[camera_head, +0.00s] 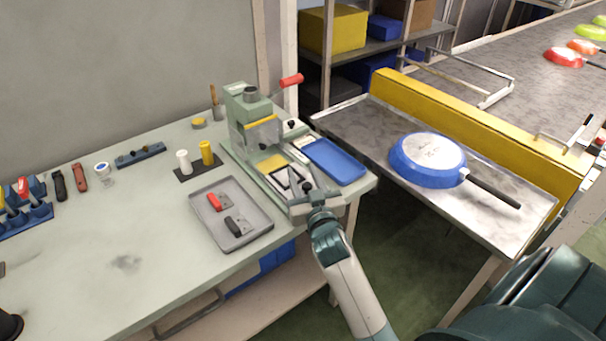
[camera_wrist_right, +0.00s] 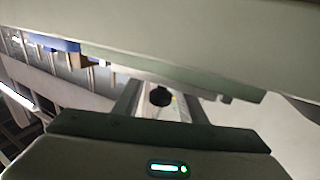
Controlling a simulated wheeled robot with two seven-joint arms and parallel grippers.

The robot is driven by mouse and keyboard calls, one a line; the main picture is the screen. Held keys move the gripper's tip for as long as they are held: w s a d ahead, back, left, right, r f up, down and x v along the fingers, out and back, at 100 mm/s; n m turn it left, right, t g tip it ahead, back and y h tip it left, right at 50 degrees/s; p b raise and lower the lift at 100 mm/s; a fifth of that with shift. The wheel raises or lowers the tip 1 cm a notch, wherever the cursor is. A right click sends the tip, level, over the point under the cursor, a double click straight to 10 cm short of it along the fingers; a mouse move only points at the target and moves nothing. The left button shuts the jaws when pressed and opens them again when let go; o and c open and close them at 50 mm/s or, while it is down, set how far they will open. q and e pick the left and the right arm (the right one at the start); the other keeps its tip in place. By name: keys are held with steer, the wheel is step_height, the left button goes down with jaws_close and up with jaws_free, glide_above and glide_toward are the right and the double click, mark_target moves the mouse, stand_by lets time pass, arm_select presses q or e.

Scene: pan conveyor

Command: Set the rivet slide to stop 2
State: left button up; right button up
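The green riveting machine (camera_head: 246,112) stands on the right end of the workbench, with a red-handled lever (camera_head: 291,80). In the right wrist view a black knob (camera_wrist_right: 160,96) shows in the gap between the fingers (camera_wrist_right: 160,105). I cannot tell whether they touch it. The slide and its stop marks are too small or hidden to read. My left gripper is not in view.
A grey tray (camera_head: 258,238) holds a red and a black part left of the machine. White and yellow cylinders (camera_head: 206,152) stand behind it. A blue pan (camera_head: 428,158) lies on the metal table right, beside the yellow conveyor rail (camera_head: 470,124).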

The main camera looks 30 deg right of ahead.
mark_target(293, 166)
jaws_close()
steer(key=shift+w, duration=0.25)
steer(key=w, duration=0.3)
steer(key=shift+w+a, duration=0.15)
steer(key=shift+w, duration=0.25)
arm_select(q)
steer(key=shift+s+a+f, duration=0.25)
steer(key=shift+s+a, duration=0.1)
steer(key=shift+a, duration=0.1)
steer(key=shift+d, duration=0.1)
arm_select(e)
steer(key=shift+c, duration=0.5)
jaws_free()
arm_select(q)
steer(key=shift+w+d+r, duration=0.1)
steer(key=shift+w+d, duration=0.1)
arm_select(e)
steer(key=shift+o, duration=0.5)
